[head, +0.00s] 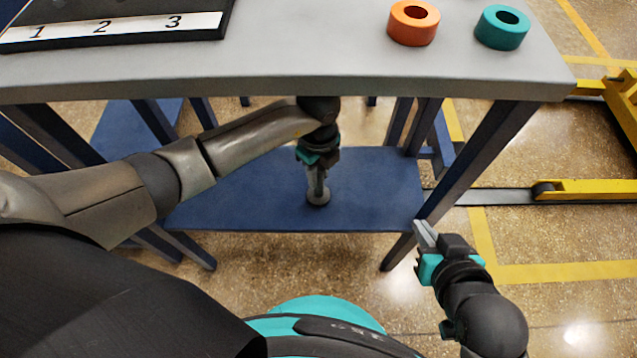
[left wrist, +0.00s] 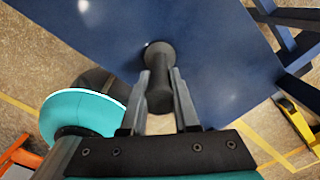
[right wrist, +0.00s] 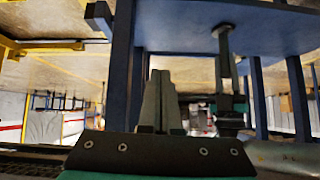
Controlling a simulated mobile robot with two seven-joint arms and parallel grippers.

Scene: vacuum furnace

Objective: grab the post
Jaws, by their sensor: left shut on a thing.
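The post stands upright on the blue lower shelf (head: 250,190), its round grey base (head: 318,198) on the shelf surface. In the left wrist view the post (left wrist: 158,90) is a dark cylinder with a wider round end, lying between the two fingers. My left gripper (head: 317,180) reaches under the tabletop from above and is shut on the post; the fingers hide part of it. The right wrist view also shows the post (right wrist: 224,45). My right gripper (head: 424,232) is outside the table by its front right leg, empty, its fingers together.
The grey tabletop (head: 300,70) overhangs the shelf and my left arm. On it are an orange ring (head: 414,23), a teal ring (head: 502,27) and a numbered black board (head: 110,30). Table legs (head: 485,160) bound the shelf. Yellow equipment (head: 590,190) stands at right.

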